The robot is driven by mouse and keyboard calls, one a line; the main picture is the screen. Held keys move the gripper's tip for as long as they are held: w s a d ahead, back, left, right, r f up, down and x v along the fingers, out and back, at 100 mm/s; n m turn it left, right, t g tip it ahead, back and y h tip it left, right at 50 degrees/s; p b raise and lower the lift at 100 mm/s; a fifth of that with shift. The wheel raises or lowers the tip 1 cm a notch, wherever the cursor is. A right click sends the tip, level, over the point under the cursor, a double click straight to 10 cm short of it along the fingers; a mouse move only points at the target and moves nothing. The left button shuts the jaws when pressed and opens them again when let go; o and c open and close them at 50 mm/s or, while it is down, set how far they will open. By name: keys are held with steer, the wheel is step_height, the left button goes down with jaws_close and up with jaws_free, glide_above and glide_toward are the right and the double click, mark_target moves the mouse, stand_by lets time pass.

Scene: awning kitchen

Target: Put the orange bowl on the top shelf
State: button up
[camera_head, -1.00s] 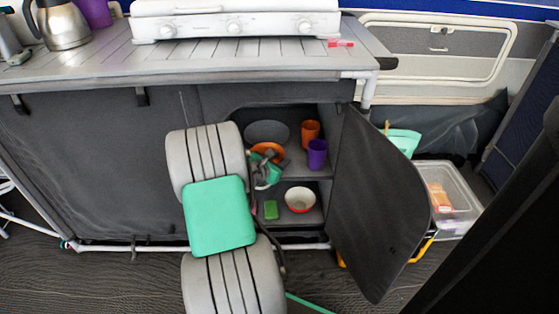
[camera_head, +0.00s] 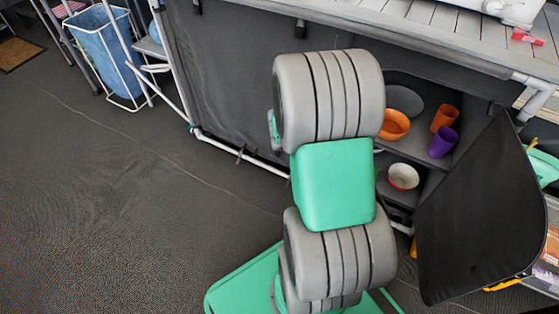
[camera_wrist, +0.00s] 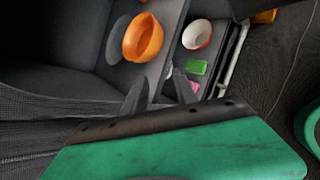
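The orange bowl (camera_head: 396,125) stands upright on the upper shelf (camera_head: 415,150) of the open cabinet, beside a grey plate and two cups. It shows whole in the wrist view (camera_wrist: 150,38), with nothing gripping it. My gripper (camera_wrist: 160,92) shows in the wrist view with its two dark fingers apart and nothing held between them. It is clear of the bowl, with a gap between the fingertips and the shelf. In the head view my arm's links hide the gripper.
A grey plate (camera_head: 404,100), an orange cup (camera_head: 444,118) and a purple cup (camera_head: 442,142) are on the upper shelf. A red-and-white bowl (camera_head: 403,177) and a green block (camera_wrist: 197,67) are on the lower shelf. The open door (camera_head: 485,215) stands at right. Floor at left is clear.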

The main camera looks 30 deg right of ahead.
steer(key=w+a+r+m+t+y, duration=0.1)
steer(key=w+a+m+y, duration=0.15)
steer(key=a, duration=0.65)
steer(key=w+a+r+m+t+y, duration=0.1)
steer(key=a+r+m+y, duration=0.15)
steer(key=a, duration=0.75)
steer(key=w+a+m+t+y, duration=0.1)
steer(key=w+a+m+y, duration=0.15)
steer(key=a, duration=0.65)
steer(key=s+a+r+m+y, duration=0.1)
steer(key=s+a, duration=0.1)
steer(key=a, duration=0.3)
steer(key=s+a+r+m+g+y, duration=0.1)
steer(key=s+a+r+y, duration=0.1)
steer(key=a, duration=0.3)
steer(key=shift+s+a, duration=0.2)
steer(key=shift+s, duration=0.5)
steer(key=shift+m+y, duration=0.25)
